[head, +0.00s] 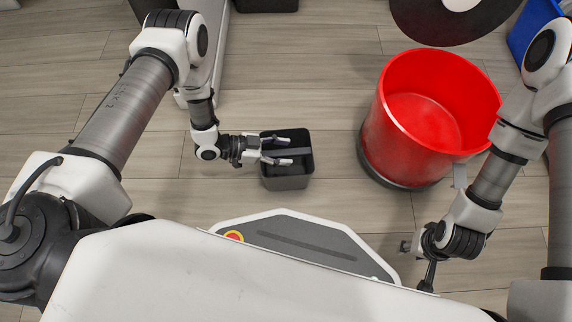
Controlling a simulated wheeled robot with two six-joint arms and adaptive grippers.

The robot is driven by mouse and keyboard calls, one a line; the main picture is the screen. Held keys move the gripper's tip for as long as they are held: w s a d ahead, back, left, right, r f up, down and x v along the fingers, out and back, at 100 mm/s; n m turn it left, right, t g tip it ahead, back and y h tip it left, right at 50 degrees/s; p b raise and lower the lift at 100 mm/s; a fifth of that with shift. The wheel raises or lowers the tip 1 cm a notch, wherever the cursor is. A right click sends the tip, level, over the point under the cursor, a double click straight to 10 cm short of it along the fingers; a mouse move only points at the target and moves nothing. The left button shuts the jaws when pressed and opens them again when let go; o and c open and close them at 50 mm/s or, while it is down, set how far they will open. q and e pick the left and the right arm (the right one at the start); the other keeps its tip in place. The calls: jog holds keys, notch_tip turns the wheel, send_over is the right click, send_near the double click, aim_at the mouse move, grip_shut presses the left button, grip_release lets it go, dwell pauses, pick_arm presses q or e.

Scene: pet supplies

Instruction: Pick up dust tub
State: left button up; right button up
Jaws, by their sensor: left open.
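A small dark grey, open-topped square tub (288,183), which looks like the dust tub, stands upright on the floor in the middle of the head view. My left gripper (286,151) reaches in from the left, with its two fingers apart over the tub's opening. The fingers hide part of the tub's inside and left rim. I cannot tell whether they touch it or how far above it they are. My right gripper (428,277) is low at the right, away from the tub; its fingers are not clear.
A large red round bin (408,140) with a dark base stands right of the tub. A dark disc with a white centre (440,22) is behind it, and a blue container (530,25) is at the top right. Wood-plank floor around the tub is mostly clear.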

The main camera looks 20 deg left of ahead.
pick_arm(q)
jog(key=shift+w+d+f, duration=0.15)
jog(key=shift+d+f, duration=0.2)
jog(key=shift+d, duration=0.15)
jog(key=shift+r, duration=0.1)
grip_shut()
pick_arm(e)
jog(key=shift+f, duration=0.35)
pick_arm(q)
jog(key=shift+r, duration=0.1)
